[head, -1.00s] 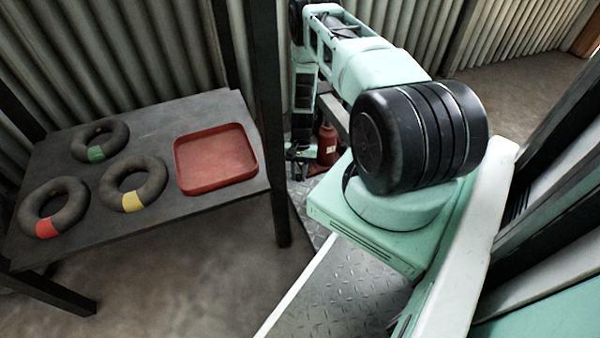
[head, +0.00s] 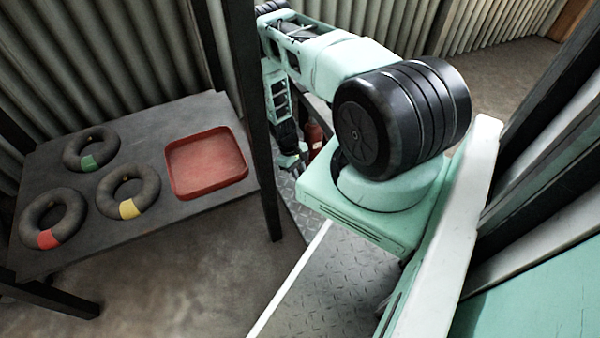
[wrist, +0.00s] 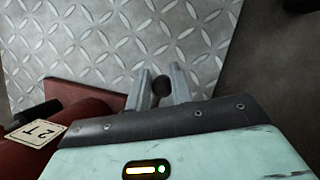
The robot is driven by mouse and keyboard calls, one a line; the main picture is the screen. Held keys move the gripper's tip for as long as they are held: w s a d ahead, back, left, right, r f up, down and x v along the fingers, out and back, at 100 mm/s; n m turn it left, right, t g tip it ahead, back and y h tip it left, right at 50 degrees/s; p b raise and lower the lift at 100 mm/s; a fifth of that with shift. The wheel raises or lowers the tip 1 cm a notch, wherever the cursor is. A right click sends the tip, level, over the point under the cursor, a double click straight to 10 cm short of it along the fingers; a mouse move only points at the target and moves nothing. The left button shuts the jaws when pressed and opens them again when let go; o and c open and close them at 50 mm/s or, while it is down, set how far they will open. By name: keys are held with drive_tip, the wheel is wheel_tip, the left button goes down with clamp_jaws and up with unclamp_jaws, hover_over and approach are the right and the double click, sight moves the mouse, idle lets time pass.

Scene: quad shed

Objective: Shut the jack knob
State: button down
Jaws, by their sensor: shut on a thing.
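The red jack (wrist: 85,118) with a pale "2T" label lies across the lower left of the wrist view, partly cut off by the frame and my gripper body. A dark round knob (wrist: 161,87) shows between the two grey fingers of my gripper (wrist: 159,76), which is shut on it. How far the knob is turned cannot be told. In the head view my gripper (head: 291,161) is low beside the jack (head: 315,136), which is mostly hidden behind my arm.
A patterned metal plate (head: 335,270) covers the floor under the jack. A dark table (head: 195,225) at left holds a red tray (head: 206,188) and several black rings with coloured bands. A dark post (head: 262,150) stands between table and arm.

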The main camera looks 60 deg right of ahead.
drive_tip(key=shift+s+n+h+p, duration=0.4)
drive_tip(key=shift+s+n, duration=0.4)
drive_tip(key=shift+n, duration=0.4)
drive_tip(key=c, duration=2.1)
unclamp_jaws()
drive_tip(key=shift+s+d+f+n, duration=0.1)
drive_tip(key=shift+d+n, duration=0.1)
drive_tip(key=shift+n, duration=0.2)
drive_tip(key=shift+c, duration=0.2)
drive_tip(key=o, duration=0.9)
drive_tip(key=shift+w+d, duration=0.1)
drive_tip(key=shift+w, duration=0.1)
drive_tip(key=shift+w+a+r, duration=0.25)
drive_tip(key=shift+w+a, duration=0.15)
drive_tip(key=s+p+v, duration=0.1)
drive_tip(key=p+v, duration=0.5)
drive_tip(key=v, duration=1)
drive_tip(key=shift+s+d+r+p, duration=0.2)
drive_tip(key=shift+s+r+p, duration=0.15)
drive_tip(key=shift+r, duration=0.1)
drive_tip(key=shift+w+a, duration=0.1)
drive_tip(key=shift+a, duration=0.05)
